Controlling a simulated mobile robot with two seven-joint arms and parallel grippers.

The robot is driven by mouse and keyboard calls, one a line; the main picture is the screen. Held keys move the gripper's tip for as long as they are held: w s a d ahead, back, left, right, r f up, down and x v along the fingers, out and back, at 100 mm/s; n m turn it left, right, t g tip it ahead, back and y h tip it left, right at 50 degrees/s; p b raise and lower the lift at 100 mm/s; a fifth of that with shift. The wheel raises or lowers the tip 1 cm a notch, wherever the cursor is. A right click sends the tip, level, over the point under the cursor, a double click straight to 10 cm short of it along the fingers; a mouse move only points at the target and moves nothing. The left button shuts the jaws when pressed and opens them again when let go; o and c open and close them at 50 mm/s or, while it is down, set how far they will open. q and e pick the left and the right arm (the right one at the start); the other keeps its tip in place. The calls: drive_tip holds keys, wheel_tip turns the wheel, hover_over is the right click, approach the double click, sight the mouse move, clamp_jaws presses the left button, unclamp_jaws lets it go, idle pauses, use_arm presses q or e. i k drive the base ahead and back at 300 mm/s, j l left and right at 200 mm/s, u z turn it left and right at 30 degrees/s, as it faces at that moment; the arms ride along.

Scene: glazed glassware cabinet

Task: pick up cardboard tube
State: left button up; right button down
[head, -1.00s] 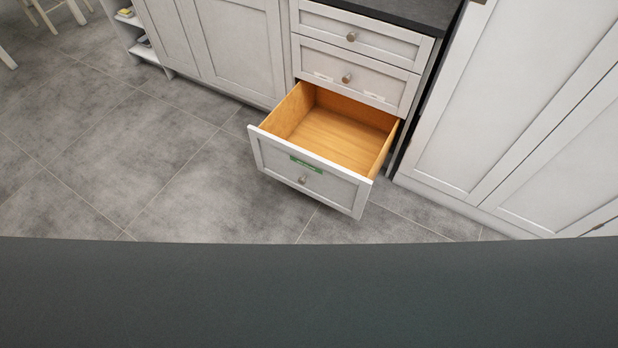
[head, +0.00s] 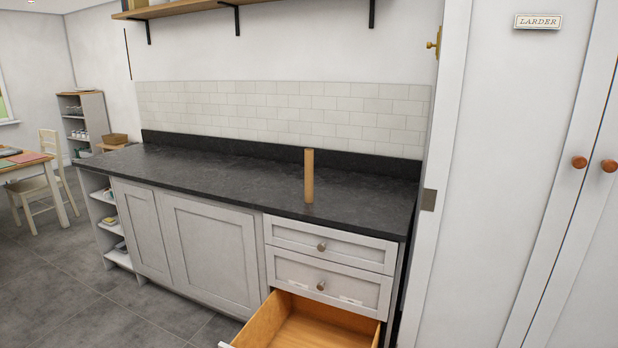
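The cardboard tube (head: 309,177) is a tall, thin brown cylinder. It stands upright on the dark countertop (head: 220,180), towards the right end and near the front edge, above the drawers. Nothing touches it in the head view. Neither of my grippers shows in this view.
Below the tube, the bottom drawer (head: 305,328) stands pulled out and looks empty where visible. Two shut drawers are above it. A tall larder cupboard (head: 540,130) stands at the right. A wall shelf (head: 190,10) hangs above. The counter around the tube is clear.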

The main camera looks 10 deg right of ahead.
sight(308, 153)
drive_tip(key=z, duration=0.45)
drive_tip(key=i+j+z, duration=0.1)
drive_tip(key=z, duration=0.25)
drive_tip(key=j+z, duration=0.45)
drive_tip(key=z, duration=0.3)
drive_tip(key=j+z, duration=0.5)
drive_tip(key=j, duration=0.35)
drive_tip(key=j+z, duration=0.1)
drive_tip(key=j, duration=0.35)
drive_tip(key=k+j+z, duration=0.15)
drive_tip(key=j, duration=0.3)
drive_tip(key=k+j, duration=0.1)
drive_tip(key=j, duration=0.65)
drive_tip(key=k+j, duration=0.15)
drive_tip(key=j, duration=0.2)
drive_tip(key=k+j, duration=0.1)
drive_tip(key=j, duration=0.3)
